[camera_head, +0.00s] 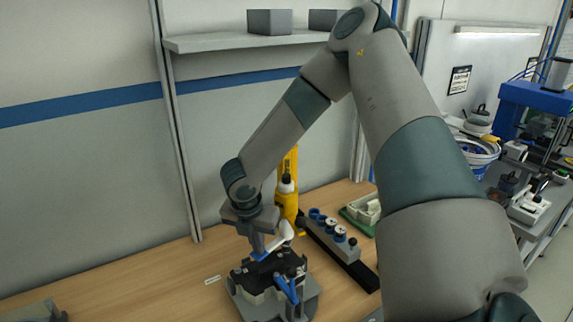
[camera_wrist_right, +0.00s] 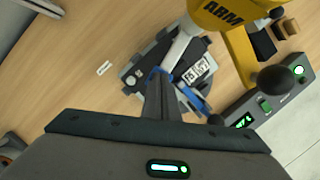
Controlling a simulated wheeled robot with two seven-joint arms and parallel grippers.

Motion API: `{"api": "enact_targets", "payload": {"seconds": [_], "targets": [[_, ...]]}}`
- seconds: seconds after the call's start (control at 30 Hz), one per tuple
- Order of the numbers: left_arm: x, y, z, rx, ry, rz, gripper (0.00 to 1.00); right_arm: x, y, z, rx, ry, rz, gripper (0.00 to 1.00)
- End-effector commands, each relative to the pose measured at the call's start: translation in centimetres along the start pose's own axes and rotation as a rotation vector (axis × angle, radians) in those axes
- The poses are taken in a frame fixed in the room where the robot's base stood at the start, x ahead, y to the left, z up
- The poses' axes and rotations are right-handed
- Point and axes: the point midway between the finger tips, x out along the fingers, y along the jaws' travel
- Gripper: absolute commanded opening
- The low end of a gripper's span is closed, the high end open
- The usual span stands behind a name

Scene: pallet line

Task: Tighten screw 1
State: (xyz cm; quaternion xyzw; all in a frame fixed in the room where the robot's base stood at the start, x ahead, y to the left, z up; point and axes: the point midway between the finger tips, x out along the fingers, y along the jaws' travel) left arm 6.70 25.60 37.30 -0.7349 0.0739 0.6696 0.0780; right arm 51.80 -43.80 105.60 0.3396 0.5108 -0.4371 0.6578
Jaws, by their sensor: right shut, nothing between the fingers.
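A dark workpiece (camera_head: 262,272) sits in a grey fixture (camera_head: 311,298) on the wooden bench. In the right wrist view the workpiece (camera_wrist_right: 133,80) carries a black-and-white square label. My right gripper (camera_head: 262,250) points down at the workpiece, with its fingers shut and nothing held. In the right wrist view its fingertips (camera_wrist_right: 158,78) are by a blue part on the workpiece. I cannot tell whether they touch it. Screw 1 cannot be made out. My left gripper is not in view.
A dark strip with blue-ringed knobs (camera_head: 338,240) and a green tray (camera_head: 358,214) lie to the right. A shelf (camera_head: 215,41) hangs above. The bench left of the fixture is mostly clear.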

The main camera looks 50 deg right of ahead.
Motion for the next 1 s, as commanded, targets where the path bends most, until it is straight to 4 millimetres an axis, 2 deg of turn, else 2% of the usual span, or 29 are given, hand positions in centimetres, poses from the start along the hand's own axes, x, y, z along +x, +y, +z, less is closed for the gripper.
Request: {"api": "enact_targets", "payload": {"seconds": [0.37,1.0], "targets": [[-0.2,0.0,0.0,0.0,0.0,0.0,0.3,0.0,-0.3,-0.2,0.0,0.007,-0.006,0.0],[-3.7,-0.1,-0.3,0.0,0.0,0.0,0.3,-3.9,0.0,1.0,0.0,0.0,-0.001,0.0]]}}
